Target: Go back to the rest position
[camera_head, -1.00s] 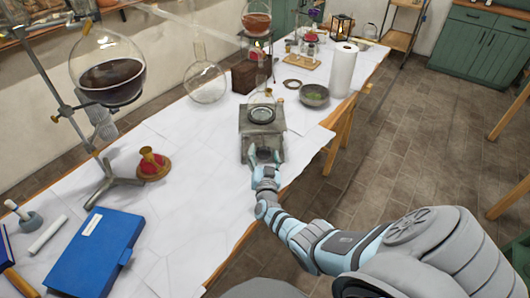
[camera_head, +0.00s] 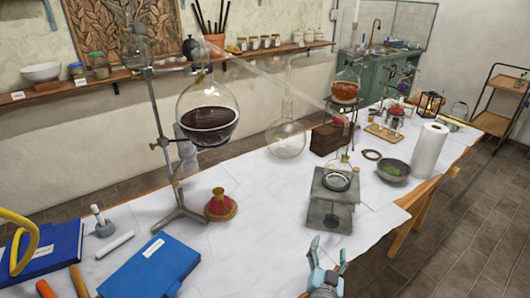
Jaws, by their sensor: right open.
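My right gripper (camera_head: 327,256) shows at the bottom of the head view, its two light blue fingers spread with nothing between them. It is in front of the grey metal burner block (camera_head: 332,200), apart from it as far as I can see. A small glass flask (camera_head: 340,170) stands on top of the block. The rest of my right arm is below the picture. My left gripper is not in view.
A large flask of dark liquid (camera_head: 208,118) hangs on a metal stand at the table's left. A blue book (camera_head: 150,268) and a red-topped stopper (camera_head: 220,206) lie near it. A bowl (camera_head: 394,170) and paper roll (camera_head: 428,150) stand right.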

